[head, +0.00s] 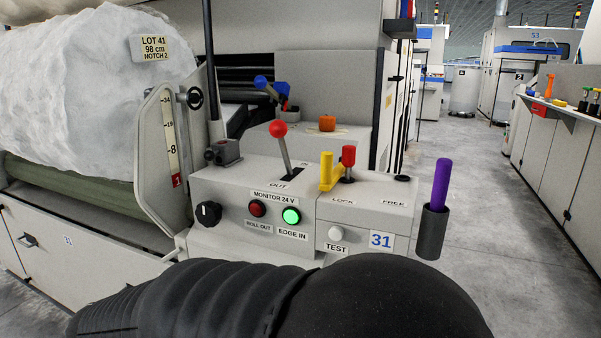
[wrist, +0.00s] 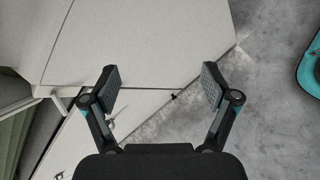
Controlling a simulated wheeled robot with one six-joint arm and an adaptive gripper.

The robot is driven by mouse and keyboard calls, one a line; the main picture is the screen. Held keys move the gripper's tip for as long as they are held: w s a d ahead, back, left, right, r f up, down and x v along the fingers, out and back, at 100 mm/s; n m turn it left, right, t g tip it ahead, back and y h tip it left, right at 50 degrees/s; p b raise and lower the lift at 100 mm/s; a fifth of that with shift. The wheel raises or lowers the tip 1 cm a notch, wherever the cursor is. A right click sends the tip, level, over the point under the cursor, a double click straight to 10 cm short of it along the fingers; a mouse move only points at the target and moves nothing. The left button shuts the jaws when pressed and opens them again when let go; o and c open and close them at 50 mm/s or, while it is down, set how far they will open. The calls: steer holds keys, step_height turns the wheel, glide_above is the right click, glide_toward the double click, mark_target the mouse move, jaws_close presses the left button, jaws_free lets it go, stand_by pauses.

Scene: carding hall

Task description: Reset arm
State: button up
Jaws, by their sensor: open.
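My gripper (wrist: 161,88) is open and empty in the wrist view, with its two fingers spread apart. Below it are pale machine panels (wrist: 140,45) and grey floor. In the head view my black arm fills the bottom middle, and the gripper itself does not show there. The control box (head: 255,190) of machine 31 stands beyond the arm. A lever with a red knob (head: 278,129) rises from its slot. A yellow piece (head: 326,171) and a red-topped handle (head: 348,158) stand at the LOCK side. The green EDGE IN lamp (head: 291,216) is lit.
A purple-handled tool (head: 441,185) stands in a dark holder (head: 432,232) on the box's right. A large white fibre roll (head: 80,90) lies at left. A shelf with coloured tools (head: 560,103) is at far right. The aisle floor (head: 460,170) is clear.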

steer(key=s+d+r+m+g+y, duration=0.1)
steer(key=s+d+m, duration=0.3)
steer(key=d+m, duration=0.3)
steer(key=s+d+r+m+g+y, duration=0.1)
steer(key=s+d+m, duration=0.4)
steer(key=d, duration=1)
steer(key=s+d+r+m+g+y, duration=0.1)
steer(key=s+d+m+y, duration=0.2)
steer(key=d+m, duration=0.6)
steer(key=shift+s+d+r+m, duration=0.3)
steer(key=shift+s+d, duration=0.75)
steer(key=shift+s, duration=0.05)
steer(key=shift+c, duration=0.2)
